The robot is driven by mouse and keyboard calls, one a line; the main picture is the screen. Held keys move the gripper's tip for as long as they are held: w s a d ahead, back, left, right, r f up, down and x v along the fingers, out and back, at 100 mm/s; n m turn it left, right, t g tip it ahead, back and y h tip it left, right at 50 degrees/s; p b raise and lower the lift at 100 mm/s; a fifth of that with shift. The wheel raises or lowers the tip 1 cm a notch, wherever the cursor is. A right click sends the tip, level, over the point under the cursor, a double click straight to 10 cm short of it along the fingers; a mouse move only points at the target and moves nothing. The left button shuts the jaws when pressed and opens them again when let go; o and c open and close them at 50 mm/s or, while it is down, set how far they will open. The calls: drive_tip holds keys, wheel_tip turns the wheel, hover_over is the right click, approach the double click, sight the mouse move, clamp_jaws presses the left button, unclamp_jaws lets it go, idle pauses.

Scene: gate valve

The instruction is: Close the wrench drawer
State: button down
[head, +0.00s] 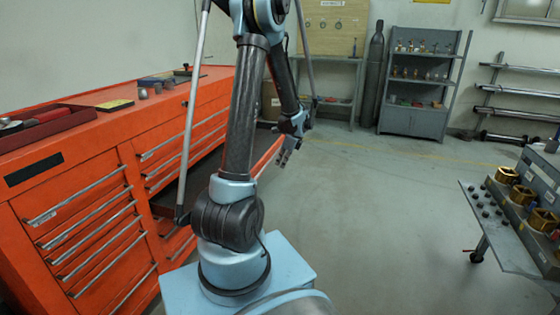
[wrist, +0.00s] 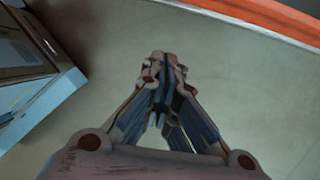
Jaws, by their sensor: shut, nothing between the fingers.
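The orange tool cabinet (head: 75,180) stands at the left in the head view. One wide drawer (head: 267,156) is pulled out; its dark inside (head: 205,168) shows behind my arm, which hides much of it. I cannot see a wrench in it. My gripper (head: 284,160) is beside the drawer's orange front, on its outer side, with the fingers pointing down. Whether it touches the front is hard to tell. In the wrist view my gripper (wrist: 163,62) is shut and empty over bare floor. An orange edge (wrist: 275,14), likely the drawer front, crosses the top right corner.
A red tray (head: 48,125) and small tools lie on the cabinet top. A cart (head: 510,232) with brass-coloured parts stands at the right. Grey shelves (head: 410,118) and a gas cylinder (head: 374,70) are at the back wall. The floor between cabinet and cart is clear.

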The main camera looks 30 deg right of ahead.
drive_tip(key=w+a+f, duration=0.4)
drive_tip(key=f, duration=0.1)
drive_tip(key=shift+w+f, duration=0.25)
drive_tip(key=shift+w, duration=0.1)
